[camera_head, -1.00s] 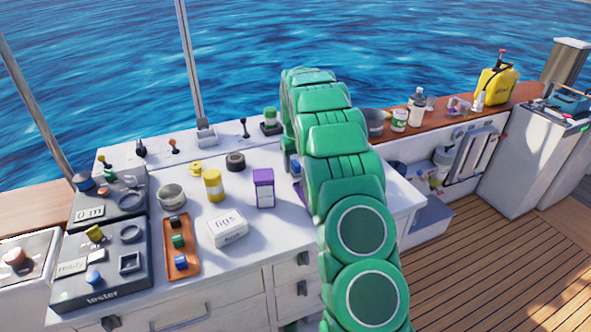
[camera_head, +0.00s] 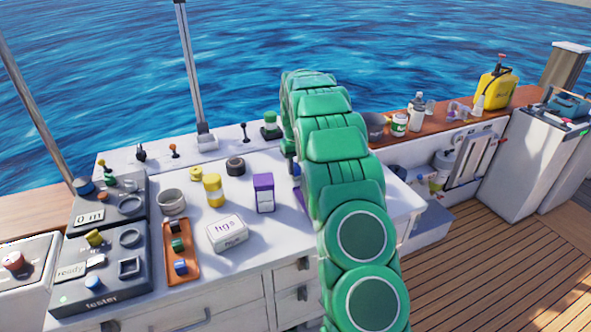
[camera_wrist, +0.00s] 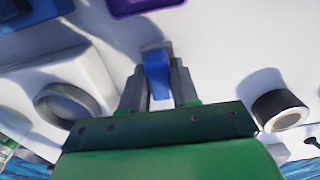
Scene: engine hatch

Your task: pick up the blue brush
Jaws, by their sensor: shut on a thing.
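The blue brush (camera_wrist: 158,78) shows in the wrist view as a narrow blue piece between the two grey fingers. My gripper (camera_wrist: 159,66) is shut on it, over the white top. The rest of the brush is hidden or out of frame. In the head view my green arm covers the gripper, and I cannot make out the brush clearly there.
The white counter (camera_head: 130,171) carries a purple box (camera_head: 264,194), a yellow can (camera_head: 213,190), a white box (camera_head: 227,233), a black ring (camera_head: 235,166) and an orange tray (camera_head: 182,277). In the wrist view, a purple object (camera_wrist: 146,4) and a dark ring (camera_wrist: 280,108) are nearby.

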